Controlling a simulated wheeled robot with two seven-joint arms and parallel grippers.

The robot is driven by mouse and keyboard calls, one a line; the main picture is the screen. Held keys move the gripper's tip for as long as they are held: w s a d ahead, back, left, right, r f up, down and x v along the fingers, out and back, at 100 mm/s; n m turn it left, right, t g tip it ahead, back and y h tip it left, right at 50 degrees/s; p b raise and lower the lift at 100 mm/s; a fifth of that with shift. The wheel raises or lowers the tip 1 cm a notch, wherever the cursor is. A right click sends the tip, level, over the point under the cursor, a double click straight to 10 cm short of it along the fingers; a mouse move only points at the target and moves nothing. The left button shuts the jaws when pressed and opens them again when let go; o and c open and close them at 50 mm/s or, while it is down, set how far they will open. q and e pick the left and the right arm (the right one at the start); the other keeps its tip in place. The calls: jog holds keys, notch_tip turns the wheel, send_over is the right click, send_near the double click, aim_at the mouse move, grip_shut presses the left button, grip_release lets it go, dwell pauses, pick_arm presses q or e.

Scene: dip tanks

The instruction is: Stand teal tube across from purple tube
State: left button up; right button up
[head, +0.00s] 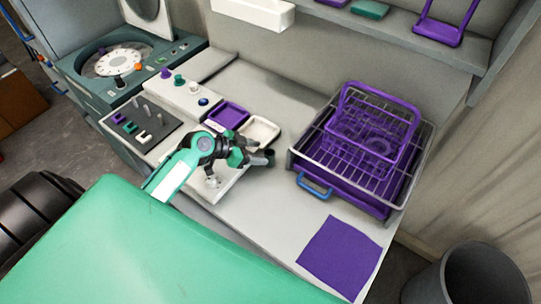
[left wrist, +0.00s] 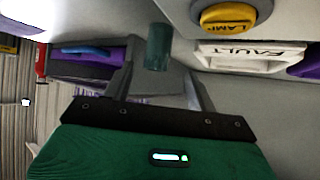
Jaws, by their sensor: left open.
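A dark teal cylinder (left wrist: 159,47), which looks like the teal tube, shows between the finger tips of my left gripper (left wrist: 161,75) in the left wrist view. The fingers stand apart on either side of it, and I cannot tell whether either touches it. In the head view my left gripper (head: 262,158) is over the bench, beside the white tray; the teal cylinder cannot be made out there. The round rotor (head: 118,62) sits in the open centrifuge (head: 75,67) at the upper left. My right gripper is not in view.
A dark rack (head: 155,128) and a white block with coloured knobs (head: 188,94) stand left of my gripper. A purple tray (head: 228,116) and a white tray (head: 272,128) lie nearby. A wire basket (head: 420,160) stands to the right, with a purple mat (head: 340,258) in front.

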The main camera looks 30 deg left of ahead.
aim_at(273, 154)
pick_arm(q)
jog(key=shift+w+d+p, duration=0.3)
jog(key=shift+d+p, duration=0.15)
jog(key=shift+p, duration=0.15)
jog(key=p+x, duration=0.1)
jog(key=x, duration=0.2)
jog(key=shift+d+p, duration=0.15)
jog(key=shift+p, duration=0.25)
jog(key=shift+w+d+f, duration=0.25)
jog(key=shift+w+f, duration=0.05)
jog(key=shift+f, duration=0.1)
jog(key=c, duration=1.2)
jog(key=shift+o, duration=0.2)
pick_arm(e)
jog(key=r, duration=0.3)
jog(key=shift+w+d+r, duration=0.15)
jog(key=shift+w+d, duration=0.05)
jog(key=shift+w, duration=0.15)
pick_arm(q)
jog(key=shift+r, duration=0.15)
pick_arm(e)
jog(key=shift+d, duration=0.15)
